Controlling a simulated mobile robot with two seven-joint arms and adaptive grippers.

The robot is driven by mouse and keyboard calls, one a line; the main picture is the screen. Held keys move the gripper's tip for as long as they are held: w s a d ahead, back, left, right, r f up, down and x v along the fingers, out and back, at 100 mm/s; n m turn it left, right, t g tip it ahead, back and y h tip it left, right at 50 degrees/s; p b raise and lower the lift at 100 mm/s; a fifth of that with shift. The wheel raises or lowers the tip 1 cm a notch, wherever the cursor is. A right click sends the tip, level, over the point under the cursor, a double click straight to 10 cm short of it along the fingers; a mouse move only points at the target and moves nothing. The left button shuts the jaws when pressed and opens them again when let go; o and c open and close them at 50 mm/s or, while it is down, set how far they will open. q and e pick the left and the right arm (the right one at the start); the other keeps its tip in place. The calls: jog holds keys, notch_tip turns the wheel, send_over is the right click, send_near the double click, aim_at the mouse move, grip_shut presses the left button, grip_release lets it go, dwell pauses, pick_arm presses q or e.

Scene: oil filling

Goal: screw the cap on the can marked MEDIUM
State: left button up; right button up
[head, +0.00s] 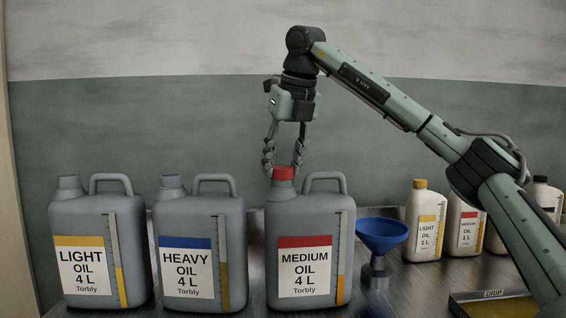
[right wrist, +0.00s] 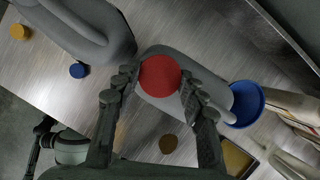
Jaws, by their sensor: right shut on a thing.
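The can marked MEDIUM (head: 304,220) is a grey jug with a red label band, standing upright on the bench. It also shows in the right wrist view (right wrist: 212,92). A red cap (head: 283,173) sits at the can's neck; in the right wrist view the cap (right wrist: 160,76) covers the mouth. Whether it is fully seated cannot be told. My right gripper (head: 283,164) points straight down from above, its two fingers shut on either side of the cap. In the right wrist view the fingers (right wrist: 157,82) flank the cap.
The HEAVY can (head: 201,235) and LIGHT can (head: 96,240) stand left, without caps. A blue funnel (head: 382,235) is close on the right. Small bottles (head: 425,220) and a drip tray (head: 492,304) lie farther right. Blue (right wrist: 78,71) and yellow caps (right wrist: 19,32) lie on the bench.

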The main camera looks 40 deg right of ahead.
jog(key=shift+f, duration=0.4)
jog(key=o, duration=0.8)
jog(key=shift+r, duration=0.1)
jog(key=v, duration=1.1)
jog(key=shift+s+r, duration=0.1)
jog(key=shift+r, duration=0.3)
